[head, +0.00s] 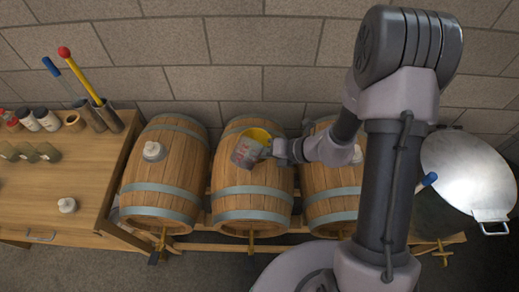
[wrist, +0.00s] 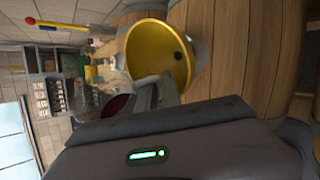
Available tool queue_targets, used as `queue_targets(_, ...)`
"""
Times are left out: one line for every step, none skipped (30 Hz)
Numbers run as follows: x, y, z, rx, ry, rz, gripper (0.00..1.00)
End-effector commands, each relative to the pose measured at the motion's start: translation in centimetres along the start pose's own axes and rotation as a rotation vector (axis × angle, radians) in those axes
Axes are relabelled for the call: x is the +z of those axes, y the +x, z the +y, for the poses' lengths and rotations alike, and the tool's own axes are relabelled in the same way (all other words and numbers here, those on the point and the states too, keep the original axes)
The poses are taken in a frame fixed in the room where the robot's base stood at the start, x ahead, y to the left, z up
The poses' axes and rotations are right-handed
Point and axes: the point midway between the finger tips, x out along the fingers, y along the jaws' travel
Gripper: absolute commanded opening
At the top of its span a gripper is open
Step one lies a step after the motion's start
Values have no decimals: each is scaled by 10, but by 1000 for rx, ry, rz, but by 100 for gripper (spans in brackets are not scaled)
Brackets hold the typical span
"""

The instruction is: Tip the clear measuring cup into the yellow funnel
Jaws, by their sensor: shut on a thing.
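The clear measuring cup (head: 245,153) has red markings and is held tilted above the middle barrel. My gripper (head: 269,151) is shut on it from the right. The yellow funnel (head: 257,134) sits at the top of the middle barrel, just behind the cup and partly hidden by it. In the wrist view the wide mouth of the funnel (wrist: 157,52) is open towards me. The cup (wrist: 119,107) shows dark red there, just below and left of the funnel. I cannot tell whether anything is flowing out of it.
A wooden bench (head: 70,180) with jars is at left. A metal pot (head: 468,172) is at right. A block wall stands behind.

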Motion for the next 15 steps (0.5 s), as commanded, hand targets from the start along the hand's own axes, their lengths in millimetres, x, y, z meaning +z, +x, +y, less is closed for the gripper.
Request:
queue_targets(0,-2,2,4,9,6,0)
queue_targets(0,-2,2,7,15,9,0)
queue_targets(1,-2,2,10,24,13,0)
queue_targets(1,-2,3,13,28,17,0)
queue_targets(1,-2,3,16,34,21,0)
queue_targets(0,-2,3,19,43,26,0)
queue_targets(0,-2,3,22,49,30,0)
queue_targets(0,-2,3,24,54,34,0)
queue_targets(0,-2,4,28,62,40,0)
queue_targets(0,-2,4,30,68,43,0)
queue_targets(0,-2,4,32,74,47,0)
queue_targets(0,-2,4,35,81,52,0)
queue_targets(-1,-2,4,38,87,56,0)
queue_targets(-1,-2,5,41,93,59,0)
queue_targets(0,-3,5,44,100,63,0)
